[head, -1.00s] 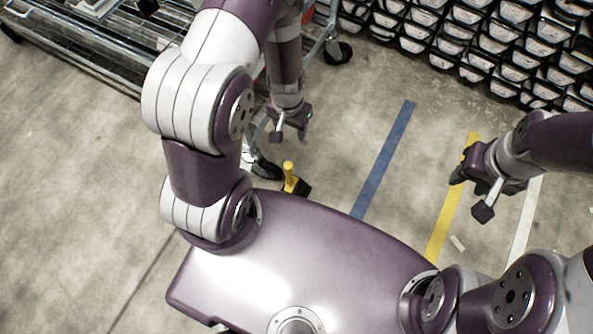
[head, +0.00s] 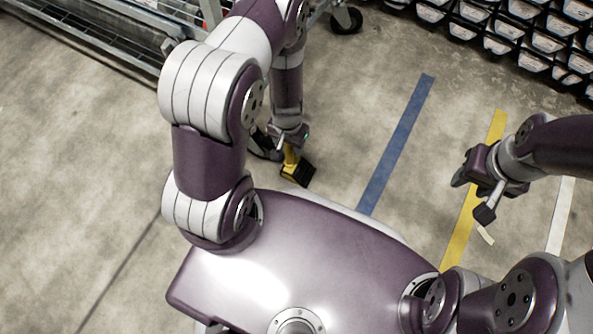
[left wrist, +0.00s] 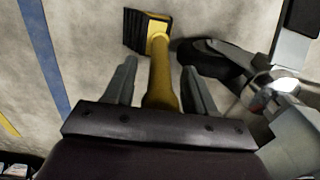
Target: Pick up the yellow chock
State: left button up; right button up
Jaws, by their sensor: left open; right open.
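The yellow chock (head: 291,163) has a yellow handle and a black ribbed block, and lies on the floor just beyond my body. In the left wrist view the chock's handle (left wrist: 161,75) runs between the two fingers, with its black block beyond the fingertips. My left gripper (head: 289,139) is open around the handle, and in the left wrist view (left wrist: 160,72) a gap shows on each side of it. In the head view the gripper partly hides the handle's upper end. My right gripper (head: 474,192) is open and empty, above the floor at the right.
A caster wheel (left wrist: 208,55) of the metal cart (head: 130,45) stands close beside the chock. A rack of black bins (head: 500,40) is at the back right. Blue (head: 398,140) and yellow (head: 459,235) floor stripes cross clear floor to the right.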

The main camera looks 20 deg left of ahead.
pick_arm(q)
jog(key=shift+f, duration=0.3)
grip_shut()
dwell(1.1)
